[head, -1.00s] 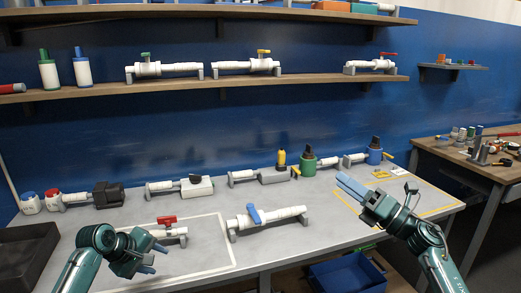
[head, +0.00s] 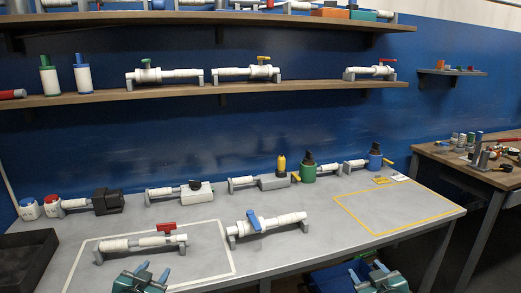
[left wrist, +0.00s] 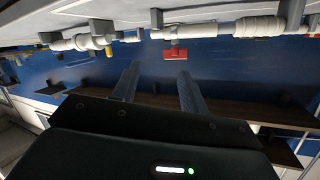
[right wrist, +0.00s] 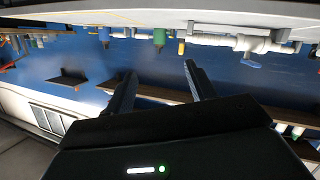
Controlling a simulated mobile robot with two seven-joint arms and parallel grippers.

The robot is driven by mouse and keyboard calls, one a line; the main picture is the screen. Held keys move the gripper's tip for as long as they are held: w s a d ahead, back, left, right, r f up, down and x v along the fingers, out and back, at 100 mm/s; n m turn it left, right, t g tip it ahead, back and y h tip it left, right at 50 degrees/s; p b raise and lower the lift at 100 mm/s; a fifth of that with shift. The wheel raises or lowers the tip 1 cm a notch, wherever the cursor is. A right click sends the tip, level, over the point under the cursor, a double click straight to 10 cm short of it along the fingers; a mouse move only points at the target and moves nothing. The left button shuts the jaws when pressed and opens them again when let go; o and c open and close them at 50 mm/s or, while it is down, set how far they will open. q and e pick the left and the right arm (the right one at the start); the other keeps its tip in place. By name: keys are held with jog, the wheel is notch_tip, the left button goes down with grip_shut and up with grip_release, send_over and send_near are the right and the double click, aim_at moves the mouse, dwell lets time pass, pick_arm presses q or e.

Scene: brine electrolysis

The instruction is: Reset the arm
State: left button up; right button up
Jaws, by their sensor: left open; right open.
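My left gripper (head: 153,270) is low at the bottom edge of the head view, in front of the table's near edge. Its two fingers are apart with nothing between them, as the left wrist view (left wrist: 160,70) also shows. My right gripper (head: 367,270) is at the bottom edge further right, in front of the table. Its fingers are apart and empty in the right wrist view (right wrist: 160,70). Both wrist views look upside down. Most of both arms is out of the head view.
A red-handled pipe valve (head: 150,241) stands inside the white outline on the grey table (head: 320,255). A blue-handled pipe valve (head: 285,220) stands right of it. The yellow outline (head: 410,229) is empty. A black tray (head: 22,265) is at left. A blue bin (head: 335,278) is below.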

pick_arm(q)
jog(key=s+d+f+g+h, duration=0.1)
jog(key=s+d+f, duration=0.3)
jog(key=s, duration=0.6)
jog(key=s+d+f+g+h, duration=0.1)
jog(key=s+d+f, duration=0.3)
jog(key=s, duration=0.5)
jog(key=s+d+f+g, duration=0.2)
jog(key=s+d, duration=0.3)
jog(key=s, duration=0.5)
jog(key=shift+s+f+n+h, duration=0.3)
jog(key=shift+f+n+h, duration=0.1)
jog(key=shift+f, duration=0.5)
pick_arm(e)
jog(key=s+a+f+g+y, duration=0.1)
jog(key=s+a+f, duration=0.3)
jog(key=s, duration=0.5)
jog(key=s+a+f+g+y, duration=0.1)
jog(key=s+a+f+g, duration=0.1)
jog(key=s, duration=0.8)
jog(key=s+a+f+g, duration=0.1)
jog(key=s+a+f, duration=0.4)
jog(key=s, duration=0.5)
jog(key=shift+s+a+f+m+y, duration=0.3)
jog(key=shift+a+m+y, duration=0.1)
jog(key=shift+a, duration=0.6)
